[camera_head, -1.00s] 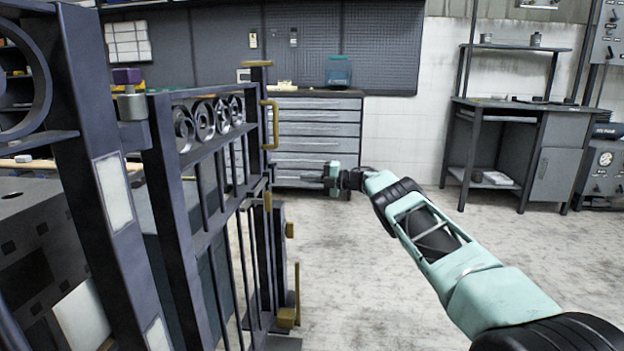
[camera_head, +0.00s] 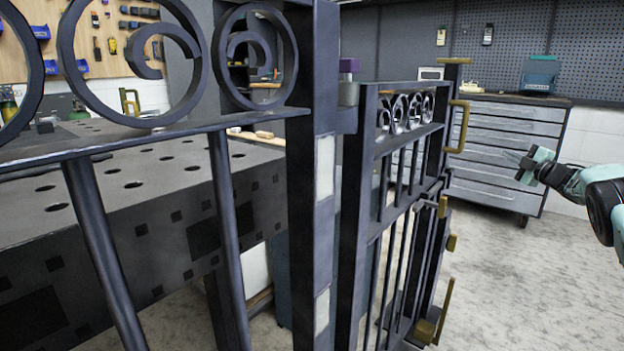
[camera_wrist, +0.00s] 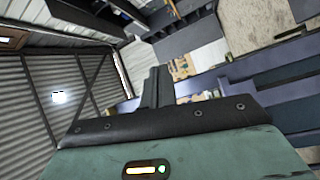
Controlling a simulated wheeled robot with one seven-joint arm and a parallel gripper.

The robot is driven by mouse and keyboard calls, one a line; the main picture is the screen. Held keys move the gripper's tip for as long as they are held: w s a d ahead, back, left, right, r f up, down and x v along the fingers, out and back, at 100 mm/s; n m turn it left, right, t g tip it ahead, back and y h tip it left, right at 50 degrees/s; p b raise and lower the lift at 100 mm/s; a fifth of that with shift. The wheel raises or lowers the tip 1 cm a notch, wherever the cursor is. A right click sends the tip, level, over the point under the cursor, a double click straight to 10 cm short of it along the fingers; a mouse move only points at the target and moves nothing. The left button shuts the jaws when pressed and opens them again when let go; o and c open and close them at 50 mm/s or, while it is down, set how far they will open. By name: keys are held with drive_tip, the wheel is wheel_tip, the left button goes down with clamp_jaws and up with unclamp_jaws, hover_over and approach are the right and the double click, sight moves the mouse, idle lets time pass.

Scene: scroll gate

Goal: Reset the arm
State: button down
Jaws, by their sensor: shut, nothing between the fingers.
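My gripper (camera_head: 524,163) is at the right of the head view, at the end of my extended green and black arm. Its fingers point left, in front of the grey drawer cabinet, and it holds nothing. In the wrist view its fingers (camera_wrist: 158,88) stand together, shut. The dark metal gate (camera_head: 400,180) stands in the middle of the head view, swung away from me, with brass handles (camera_head: 459,126) on its edge. My gripper is to the right of the gate, with a gap between them.
A gate post (camera_head: 313,200) and a scroll-topped fence panel (camera_head: 170,125) fill the left. Behind them is a perforated work table (camera_head: 130,185). The drawer cabinet (camera_head: 505,140) stands at the back right. The concrete floor (camera_head: 520,280) right of the gate is clear.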

drive_tip(key=s+a+f+m+g+h, duration=0.2)
drive_tip(key=s+a+f+m+g, duration=0.3)
drive_tip(key=s+a, duration=0.85)
drive_tip(key=s+a+f+m+g+h, duration=0.25)
drive_tip(key=s+a+m+g, duration=0.4)
drive_tip(key=s, duration=1.35)
drive_tip(key=s+a+f+m+g+h, duration=0.1)
drive_tip(key=s+a+f+m+g, duration=0.55)
drive_tip(key=s, duration=1.05)
drive_tip(key=s+a+r+n, duration=0.2)
drive_tip(key=s+a+n, duration=0.3)
drive_tip(key=a, duration=0.6)
drive_tip(key=s+a+r+n, duration=0.2)
drive_tip(key=s+a, duration=0.5)
drive_tip(key=a, duration=0.3)
wheel_tip(320, 180, up, 33)
drive_tip(key=p, duration=3.2)
drive_tip(key=shift+s+a+n+g+y+p, duration=0.25)
drive_tip(key=shift+a+n+g+y+p, duration=0.05)
drive_tip(key=shift+a+y+p, duration=0.05)
